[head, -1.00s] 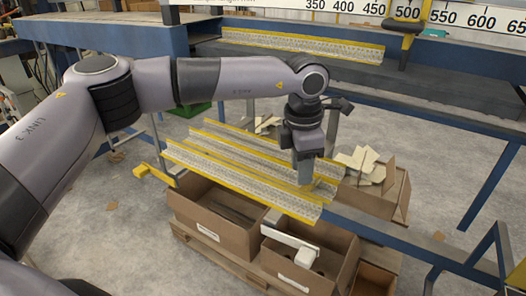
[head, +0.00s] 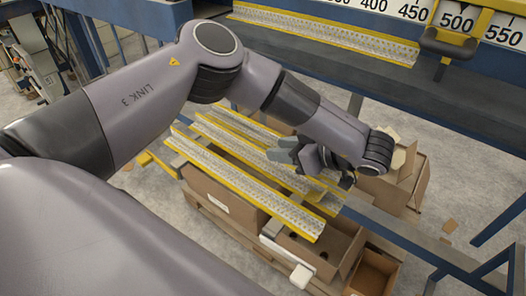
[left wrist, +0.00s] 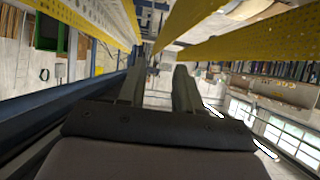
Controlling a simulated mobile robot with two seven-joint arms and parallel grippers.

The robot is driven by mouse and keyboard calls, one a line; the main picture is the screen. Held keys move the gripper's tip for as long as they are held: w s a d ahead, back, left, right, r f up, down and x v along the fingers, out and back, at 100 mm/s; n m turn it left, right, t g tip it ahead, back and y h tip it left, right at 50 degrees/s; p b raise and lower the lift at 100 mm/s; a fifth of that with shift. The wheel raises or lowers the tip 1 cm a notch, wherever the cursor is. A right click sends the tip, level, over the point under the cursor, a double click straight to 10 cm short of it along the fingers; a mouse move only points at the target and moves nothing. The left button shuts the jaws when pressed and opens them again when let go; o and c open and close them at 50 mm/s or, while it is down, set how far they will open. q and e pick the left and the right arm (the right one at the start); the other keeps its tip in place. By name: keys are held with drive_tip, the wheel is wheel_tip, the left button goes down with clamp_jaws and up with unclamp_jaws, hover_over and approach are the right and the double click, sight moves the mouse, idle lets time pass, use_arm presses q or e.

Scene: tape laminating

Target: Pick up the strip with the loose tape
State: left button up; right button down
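Several long perforated strips with yellow edges lie side by side on the blue rack; the front strip (head: 245,187) shows most fully. Another similar strip (head: 325,36) lies on the bench behind. I cannot tell which strip has loose tape. My left gripper (head: 279,150) is over the right part of the racked strips, fingers pointing left, and its arm hides parts of the back strips. In the left wrist view the fingers (left wrist: 160,85) are apart with nothing between them. Yellow strips (left wrist: 240,42) run overhead on both sides there, apart from the fingers. My right gripper is not in view.
Open cardboard boxes stand under the rack, one box (head: 222,203) at the front and another box (head: 405,185) at the right. A blue rail (head: 400,232) runs to the lower right. A numbered scale (head: 410,10) spans the bench behind.

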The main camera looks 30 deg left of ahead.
sight(258, 148)
use_arm(q)
drive_tip(key=p+x, duration=0.1)
drive_tip(key=x, duration=0.5)
drive_tip(key=shift+a, duration=0.3)
drive_tip(key=shift+w, duration=0.1)
clamp_jaws()
